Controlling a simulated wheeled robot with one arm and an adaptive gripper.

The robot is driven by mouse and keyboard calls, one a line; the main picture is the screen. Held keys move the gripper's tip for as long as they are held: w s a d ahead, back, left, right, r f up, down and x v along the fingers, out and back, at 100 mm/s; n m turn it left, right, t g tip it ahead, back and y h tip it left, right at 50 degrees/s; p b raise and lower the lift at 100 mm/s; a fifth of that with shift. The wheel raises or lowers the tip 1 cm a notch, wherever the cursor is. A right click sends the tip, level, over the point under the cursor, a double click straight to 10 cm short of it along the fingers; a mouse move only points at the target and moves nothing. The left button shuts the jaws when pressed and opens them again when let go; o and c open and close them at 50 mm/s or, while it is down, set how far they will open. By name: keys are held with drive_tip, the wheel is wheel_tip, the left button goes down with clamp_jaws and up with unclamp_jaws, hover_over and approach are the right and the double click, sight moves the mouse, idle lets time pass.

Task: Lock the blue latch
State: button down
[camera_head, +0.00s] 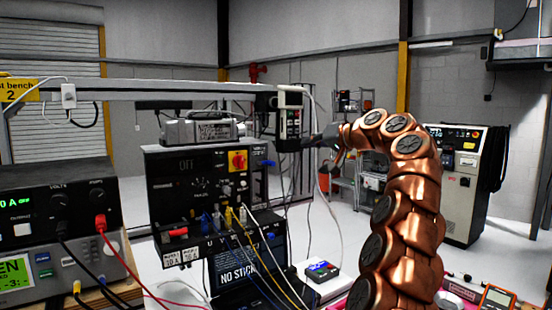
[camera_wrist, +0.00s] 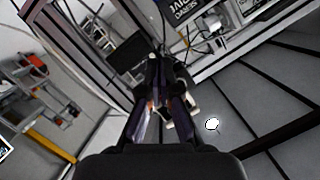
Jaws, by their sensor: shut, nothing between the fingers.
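A small blue part (camera_head: 266,163), which looks like the latch, sticks out at the right edge of the black drive panel (camera_head: 165,209) in the head view. It is too small to tell its position. My gripper (camera_head: 318,139) is to the right of it and higher, beside the dark box (camera_head: 289,118) on the end of the overhead rail. A gap separates it from the blue part. In the wrist view my gripper (camera_wrist: 163,75) is shut, with its dark fingers converging and nothing visibly held. I cannot make out the blue latch there.
A grey servo motor (camera_head: 200,130) lies on top of the panel. A red-and-yellow switch (camera_head: 238,161) and several plugged cables crowd its front. The overhead rail (camera_head: 165,90) crosses above. A white cable hangs near my gripper. A power supply (camera_head: 58,215) stands at left.

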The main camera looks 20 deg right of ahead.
drive_tip(key=shift+d, duration=0.25)
drive_tip(key=shift+w, duration=0.15)
drive_tip(key=p, duration=0.4)
hover_over(266, 164)
drive_tip(key=s+d, duration=0.3)
drive_tip(key=d, duration=0.2)
wheel_tip(266, 164, down, 2)
drive_tip(key=shift+s+f, duration=0.1)
drive_tip(key=shift+s+a+f+b, duration=0.2)
drive_tip(key=shift+f+b, duration=0.05)
drive_tip(key=shift+b, duration=0.2)
drive_tip(key=shift+s+a+f+b, duration=0.1)
drive_tip(key=shift+a+f+b, duration=0.3)
drive_tip(key=shift+f, duration=0.25)
drive_tip(key=shift+a+f+b, duration=0.25)
drive_tip(key=shift+a+f, duration=0.1)
drive_tip(key=shift+f, duration=0.3)
drive_tip(key=shift+a, duration=0.25)
drive_tip(key=shift+d+f+m, duration=0.1)
drive_tip(key=shift+d+m, duration=0.2)
drive_tip(key=shift+d, duration=0.05)
